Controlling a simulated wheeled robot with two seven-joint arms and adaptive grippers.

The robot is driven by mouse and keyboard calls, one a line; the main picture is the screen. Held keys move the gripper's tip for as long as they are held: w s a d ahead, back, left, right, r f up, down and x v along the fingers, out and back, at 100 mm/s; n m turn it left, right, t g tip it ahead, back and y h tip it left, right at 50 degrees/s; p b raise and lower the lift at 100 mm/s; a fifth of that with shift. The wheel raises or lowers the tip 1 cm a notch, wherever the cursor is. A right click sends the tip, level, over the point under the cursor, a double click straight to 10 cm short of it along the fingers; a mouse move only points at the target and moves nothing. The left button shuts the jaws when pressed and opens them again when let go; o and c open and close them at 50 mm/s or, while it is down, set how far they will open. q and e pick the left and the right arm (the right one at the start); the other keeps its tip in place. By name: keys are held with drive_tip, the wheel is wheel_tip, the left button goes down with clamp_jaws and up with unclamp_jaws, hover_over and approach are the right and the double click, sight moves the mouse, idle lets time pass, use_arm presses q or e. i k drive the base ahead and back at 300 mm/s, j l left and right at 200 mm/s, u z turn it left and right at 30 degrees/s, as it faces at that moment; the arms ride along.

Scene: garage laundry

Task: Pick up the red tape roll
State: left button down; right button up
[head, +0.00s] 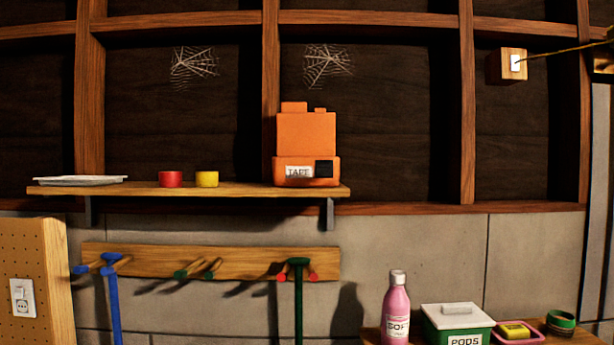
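The red tape roll (171,179) sits on the wooden wall shelf (236,189), left of its middle. A yellow tape roll (207,179) sits a little to its right, apart from it. An orange tape dispenser (306,147) with a "TAPE" label stands at the right end of the shelf. Neither of my grippers shows in the head view.
A flat grey tray (81,180) lies at the shelf's left end. Below the shelf is a peg rail (150,261) with blue and green handled tools. A pegboard (37,265) stands at lower left. At lower right a surface holds a pink bottle (397,309) and a green pods box (456,325).

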sight(166, 179)
drive_tip(key=i+u, duration=0.1)
drive_tip(key=u, duration=0.3)
drive_tip(key=l+u, duration=0.15)
drive_tip(key=u, duration=0.3)
drive_tip(key=i+l+u, duration=0.1)
drive_tip(key=u, duration=0.3)
drive_tip(key=l+u, duration=0.15)
drive_tip(key=u, duration=0.25)
drive_tip(key=i, duration=0.05)
